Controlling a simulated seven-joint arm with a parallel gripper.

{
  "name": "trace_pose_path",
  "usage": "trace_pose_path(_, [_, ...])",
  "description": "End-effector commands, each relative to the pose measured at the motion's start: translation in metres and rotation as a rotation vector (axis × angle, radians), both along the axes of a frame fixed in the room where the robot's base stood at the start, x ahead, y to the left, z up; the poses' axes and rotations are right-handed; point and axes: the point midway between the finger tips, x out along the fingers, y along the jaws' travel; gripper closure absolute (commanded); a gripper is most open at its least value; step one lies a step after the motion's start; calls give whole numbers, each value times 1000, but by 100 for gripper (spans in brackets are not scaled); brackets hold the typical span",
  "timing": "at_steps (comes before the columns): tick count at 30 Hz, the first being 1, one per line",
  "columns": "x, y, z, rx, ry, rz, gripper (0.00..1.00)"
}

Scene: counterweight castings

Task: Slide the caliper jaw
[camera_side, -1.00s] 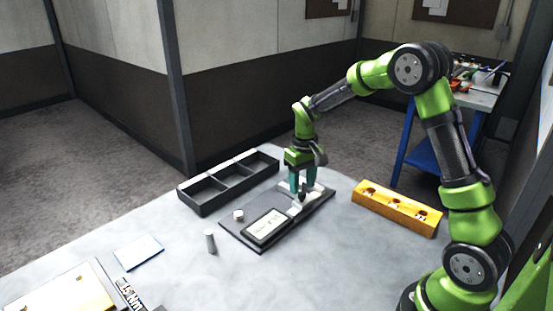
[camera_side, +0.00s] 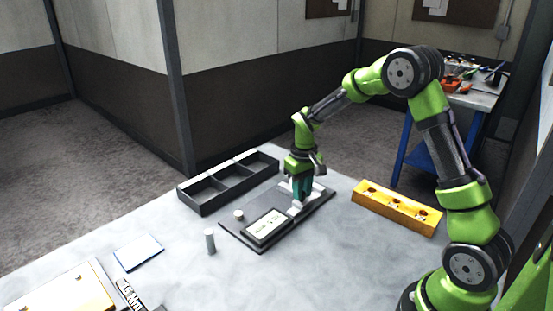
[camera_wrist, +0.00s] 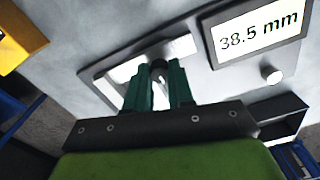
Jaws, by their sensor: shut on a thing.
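The caliper gauge is a dark flat plate (camera_side: 231,228) on the table with pale metal jaw parts (camera_wrist: 181,47). Its framed display (camera_side: 265,227) reads 38.5 mm in the wrist view (camera_wrist: 258,32). My gripper (camera_side: 300,203) points down over the jaw end of the plate. In the wrist view its teal fingers (camera_wrist: 159,88) are shut on the dark knob (camera_wrist: 159,68) of the caliper jaw. The fingers hide much of the knob and part of the jaw. In the side view the knob is hidden by the fingers.
A small pale round piece (camera_side: 238,215) sits at the plate's left part. A grey cylinder (camera_side: 210,242) stands left of the plate. A black compartment tray (camera_side: 204,207) lies behind, a yellow block with holes (camera_side: 394,208) at right, and a pale card (camera_side: 138,252) at left.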

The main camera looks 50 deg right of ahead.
Motion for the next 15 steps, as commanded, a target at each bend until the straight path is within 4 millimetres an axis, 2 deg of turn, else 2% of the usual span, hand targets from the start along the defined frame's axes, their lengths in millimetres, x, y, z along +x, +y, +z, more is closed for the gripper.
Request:
trace_pose_path(5, [0, 2, 1, 0, -1, 1, 100])
trace_pose_path(10, [0, 19, 1, 1, -1, 2, 100])
trace_pose_path(15, [0, 18, 1, 1, -1, -1, 100])
